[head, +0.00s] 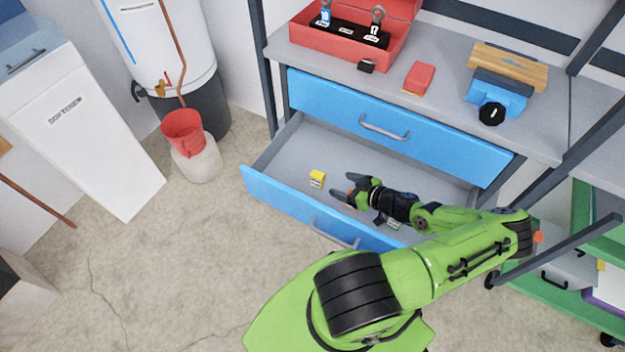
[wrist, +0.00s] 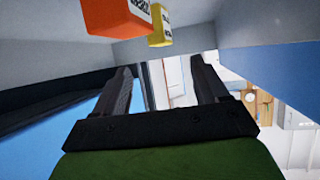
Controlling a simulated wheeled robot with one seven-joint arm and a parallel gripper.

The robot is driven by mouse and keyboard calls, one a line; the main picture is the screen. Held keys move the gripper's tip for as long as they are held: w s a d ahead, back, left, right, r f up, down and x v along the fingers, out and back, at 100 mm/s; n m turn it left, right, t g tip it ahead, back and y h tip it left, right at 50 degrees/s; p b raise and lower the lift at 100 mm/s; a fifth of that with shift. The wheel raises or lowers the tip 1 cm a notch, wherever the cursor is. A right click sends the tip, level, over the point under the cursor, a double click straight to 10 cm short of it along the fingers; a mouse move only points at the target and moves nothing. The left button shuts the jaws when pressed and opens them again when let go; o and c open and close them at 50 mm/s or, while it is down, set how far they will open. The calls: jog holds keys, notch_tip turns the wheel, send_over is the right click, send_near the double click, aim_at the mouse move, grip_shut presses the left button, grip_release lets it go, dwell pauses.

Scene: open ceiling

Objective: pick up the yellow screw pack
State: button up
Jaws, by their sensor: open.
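The yellow screw pack (head: 317,178) is a small yellow box with a printed label. It sits in the open lower drawer (head: 258,185), toward the drawer's left end. My gripper (head: 334,186) is open and inside the drawer area, just right of the pack, with its fingers pointing left toward it. In the wrist view, the yellow pack (wrist: 160,26) shows at the top, beyond the fingers and not between them. My gripper (wrist: 161,63) looks empty there. An orange pack (wrist: 116,14) shows nearer, at the top left; in the head view my gripper mostly hides it.
The closed blue upper drawer (head: 340,104) and the grey worktop (head: 440,100) overhang the back of the open drawer. On the worktop are a red toolbox (head: 310,40), a red pack (head: 419,77) and a blue vise (head: 497,98).

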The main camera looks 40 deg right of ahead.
aim_at(320, 176)
jog(key=b+x, duration=0.2)
jog(key=x, duration=0.8)
jog(key=shift+w+a+f, duration=0.1)
jog(key=shift+w+f, duration=0.1)
jog(key=shift+w, duration=0.15)
jog(key=shift+r, duration=0.1)
jog(key=c, duration=1.3)
jog(key=shift+r, duration=0.1)
